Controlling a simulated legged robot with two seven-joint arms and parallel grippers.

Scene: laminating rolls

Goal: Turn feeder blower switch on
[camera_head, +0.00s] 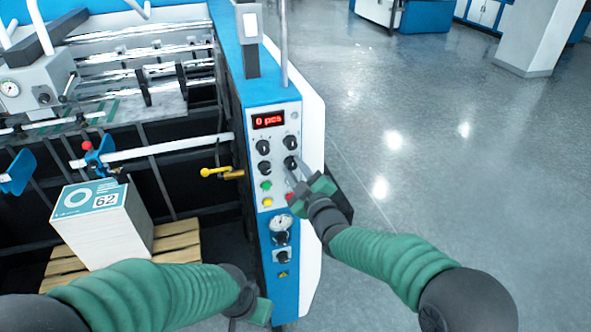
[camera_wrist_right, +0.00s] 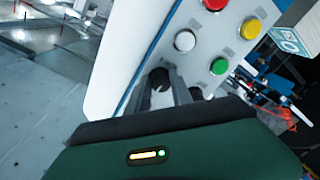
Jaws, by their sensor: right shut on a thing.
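The control panel (camera_head: 277,155) of the machine has two rows of black rotary switches beneath a red display (camera_head: 268,120) reading "0 pcs". My right gripper (camera_head: 293,167) is at the panel, shut on the lower right black switch (camera_head: 290,161). In the right wrist view the fingers (camera_wrist_right: 166,88) straddle a black knob (camera_wrist_right: 159,79), partly hidden by them. I cannot read the switch labels.
Below the switches are a green button (camera_head: 266,185), a yellow button (camera_head: 267,202) and a red button (camera_head: 290,197). A paper stack (camera_head: 105,235) stands on a wooden pallet (camera_head: 178,240) at left. Open floor (camera_head: 430,140) lies right.

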